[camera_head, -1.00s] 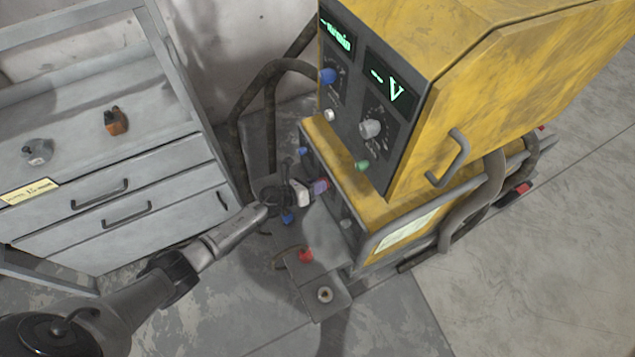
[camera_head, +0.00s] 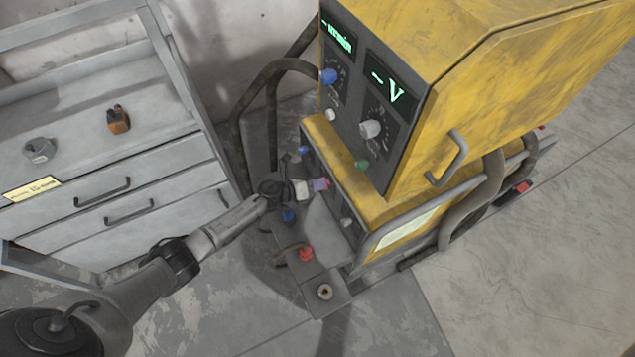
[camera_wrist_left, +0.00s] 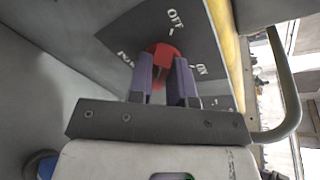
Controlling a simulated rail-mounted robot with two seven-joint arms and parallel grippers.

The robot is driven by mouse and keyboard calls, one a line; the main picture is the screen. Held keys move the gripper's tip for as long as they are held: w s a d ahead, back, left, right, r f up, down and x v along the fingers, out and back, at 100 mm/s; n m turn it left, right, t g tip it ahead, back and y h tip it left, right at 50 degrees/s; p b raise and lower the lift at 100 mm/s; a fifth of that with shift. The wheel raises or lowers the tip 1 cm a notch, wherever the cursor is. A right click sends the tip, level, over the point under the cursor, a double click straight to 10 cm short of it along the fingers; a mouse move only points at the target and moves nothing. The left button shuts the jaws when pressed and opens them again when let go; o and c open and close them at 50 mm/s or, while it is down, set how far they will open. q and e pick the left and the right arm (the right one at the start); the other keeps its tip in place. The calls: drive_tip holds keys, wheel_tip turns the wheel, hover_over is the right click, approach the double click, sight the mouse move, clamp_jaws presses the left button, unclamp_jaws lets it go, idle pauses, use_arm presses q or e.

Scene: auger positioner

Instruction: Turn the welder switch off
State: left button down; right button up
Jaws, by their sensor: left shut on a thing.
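The welder (camera_head: 480,100) is a yellow machine with lit displays on its upper unit. Its red rotary switch (camera_wrist_left: 163,54) sits on a dark panel (camera_wrist_left: 205,35) with an "OFF" mark above it and "ON" to its lower right. My left gripper (camera_wrist_left: 164,78) is shut on the red switch, with its two purple fingers on either side of it. In the head view my left gripper (camera_head: 319,185) reaches the front of the lower yellow unit, and it hides most of the switch there. My right gripper is not in view.
A grey drawer cabinet (camera_head: 120,180) stands at left, with an orange item (camera_head: 117,120) and a grey clamp-like part (camera_head: 40,150) on top. Thick hoses (camera_head: 240,130) run behind my left gripper. A metal handle rail (camera_wrist_left: 285,85) is at the right in the wrist view.

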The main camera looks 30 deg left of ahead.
use_arm(q)
drive_tip(key=c, duration=1.1)
unclamp_jaws()
drive_tip(key=shift+o, duration=0.2)
drive_tip(key=p+v, duration=0.3)
drive_tip(key=v, duration=1)
drive_tip(key=shift+s+a, duration=0.2)
drive_tip(key=shift+s, duration=0.15)
drive_tip(key=shift+r, duration=0.1)
